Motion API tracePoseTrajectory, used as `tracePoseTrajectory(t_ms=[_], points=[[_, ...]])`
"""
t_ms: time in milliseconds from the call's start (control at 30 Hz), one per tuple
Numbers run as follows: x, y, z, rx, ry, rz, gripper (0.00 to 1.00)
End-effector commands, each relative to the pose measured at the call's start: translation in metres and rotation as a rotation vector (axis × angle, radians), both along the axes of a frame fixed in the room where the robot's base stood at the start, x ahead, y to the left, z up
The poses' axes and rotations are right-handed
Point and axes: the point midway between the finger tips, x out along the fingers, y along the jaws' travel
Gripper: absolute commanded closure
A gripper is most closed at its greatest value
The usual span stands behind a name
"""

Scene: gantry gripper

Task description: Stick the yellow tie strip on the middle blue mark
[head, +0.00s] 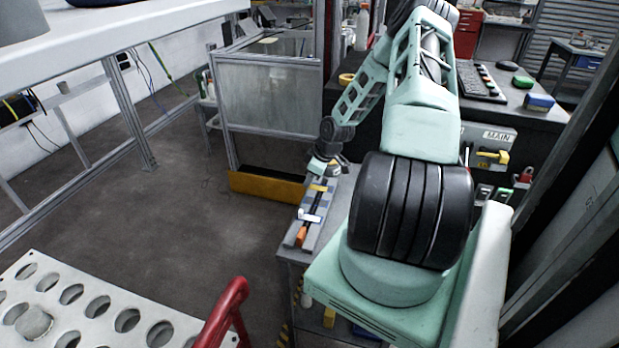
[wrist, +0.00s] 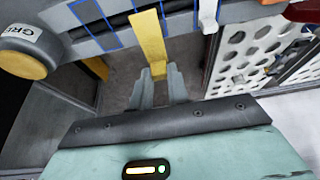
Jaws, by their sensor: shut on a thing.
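The yellow tie strip (wrist: 150,38) is in the wrist view, with its near end between the two fingertips of my gripper (wrist: 158,78). My gripper is shut on that end. The strip's far part overlaps the grey board (wrist: 60,18), between the blue lines of one outlined mark (wrist: 134,6). Whether it touches the board I cannot tell. Another blue-outlined mark (wrist: 92,14) lies to its left, and a white strip (wrist: 207,14) crosses the board to its right. In the head view my gripper is by the far end of the board (head: 316,207), fingertips unclear.
A round part with a yellow face (wrist: 22,64) is at the wrist view's left. A white perforated panel (wrist: 240,55) is at its right. In the head view, a red rail (head: 222,315) stands in front, and a black bench with a MAIN panel (head: 497,136) is at the right.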

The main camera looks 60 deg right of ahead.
Motion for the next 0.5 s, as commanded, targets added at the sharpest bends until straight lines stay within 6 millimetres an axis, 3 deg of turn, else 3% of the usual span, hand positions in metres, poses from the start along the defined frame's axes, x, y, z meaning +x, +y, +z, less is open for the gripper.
tracePoseTrajectory(t_ms=[500], points=[[0.000,0.000,-0.050,0.000,0.000,0.001,0.96]])
